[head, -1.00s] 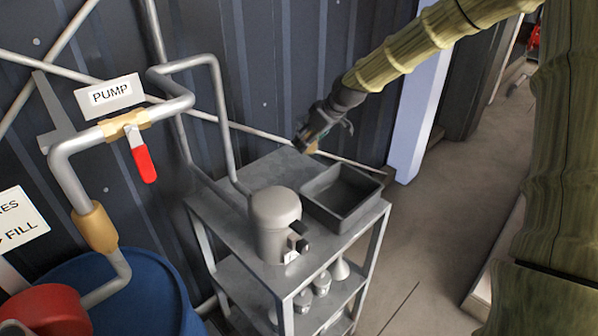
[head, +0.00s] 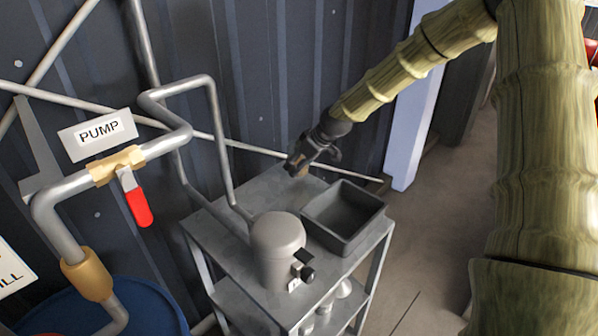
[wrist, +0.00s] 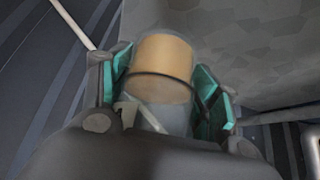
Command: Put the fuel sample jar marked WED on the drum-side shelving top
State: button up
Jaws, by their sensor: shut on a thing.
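My gripper (head: 298,168) is shut on a clear jar with tan contents; the jar (wrist: 162,72) shows large between the teal finger pads in the wrist view. The grey metal shelving (head: 262,190) stands right of the blue drum (head: 140,308). The gripper and jar appear over the back of its top, behind the tray. I cannot tell whether the jar touches the surface.
A grey lidded canister (head: 277,245) and an open dark tray (head: 343,238) occupy the front of the shelving top. The back left part is bare. A bent pipe (head: 215,130) rises along the left side. The corrugated wall (head: 290,60) is close behind.

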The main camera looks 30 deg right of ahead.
jog(key=shift+s+f, duration=0.15)
jog(key=shift+f, duration=0.25)
jog(key=f, duration=0.1)
jog(key=f+p, duration=0.1)
jog(key=f, duration=0.1)
jog(key=shift+w, duration=0.3)
jog(key=shift+s, duration=0.15)
jog(key=o, duration=1.4)
jog(key=shift+f, duration=0.1)
